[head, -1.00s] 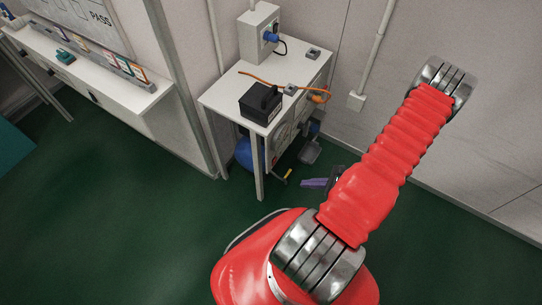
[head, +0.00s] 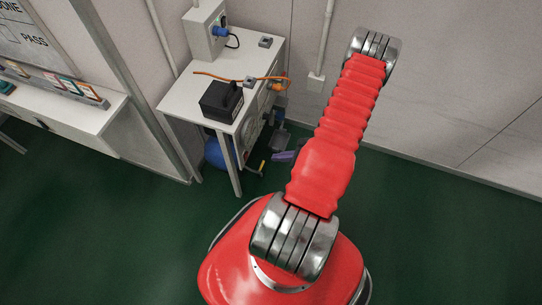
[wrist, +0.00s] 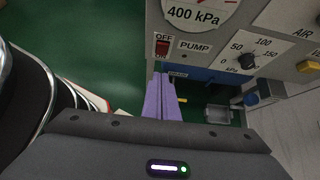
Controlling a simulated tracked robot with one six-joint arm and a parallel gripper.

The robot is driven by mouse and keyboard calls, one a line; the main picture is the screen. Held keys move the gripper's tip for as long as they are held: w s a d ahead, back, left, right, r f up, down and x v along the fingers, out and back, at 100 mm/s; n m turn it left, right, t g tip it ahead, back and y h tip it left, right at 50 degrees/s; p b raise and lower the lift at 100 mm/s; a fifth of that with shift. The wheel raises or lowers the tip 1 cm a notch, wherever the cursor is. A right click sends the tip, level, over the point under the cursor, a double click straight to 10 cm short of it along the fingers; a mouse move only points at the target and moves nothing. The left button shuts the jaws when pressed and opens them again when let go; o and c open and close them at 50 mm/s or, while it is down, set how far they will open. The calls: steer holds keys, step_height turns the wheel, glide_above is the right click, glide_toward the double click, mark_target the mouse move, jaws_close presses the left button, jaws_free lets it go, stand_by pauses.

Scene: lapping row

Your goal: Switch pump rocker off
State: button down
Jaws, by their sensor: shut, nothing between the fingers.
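The pump rocker (wrist: 162,47) is a small red switch between OFF and ON lettering, beside the PUMP label on a grey panel (wrist: 205,60). The wrist view shows it just past the fingertips in the picture, with a gap between. Which way it is tipped is too small to tell. My gripper (wrist: 160,78) has purple fingers, shut together and empty. The panel is seen edge-on there and the rocker cannot be made out.
The panel also carries a 400 kPa gauge (wrist: 203,10) and a kPa knob (wrist: 246,62). A white bench (head: 185,92) holds a black box (head: 221,102), an orange cable (head: 235,77) and a grey box with a blue plug (head: 206,32). Green floor is clear at the right.

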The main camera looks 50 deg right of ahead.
mark_target(247, 156)
steer(key=shift+w+a+r+x, duration=0.1)
steer(key=shift+w+r+x, duration=0.2)
steer(key=shift+x, duration=1.65)
steer(key=shift+w+a+r+x, duration=0.1)
steer(key=shift+w+r+x, duration=0.25)
steer(key=shift+x, duration=1.6)
steer(key=shift+w+a+r+x, duration=0.15)
steer(key=shift+r+x, duration=0.3)
steer(key=shift+x, duration=1.5)
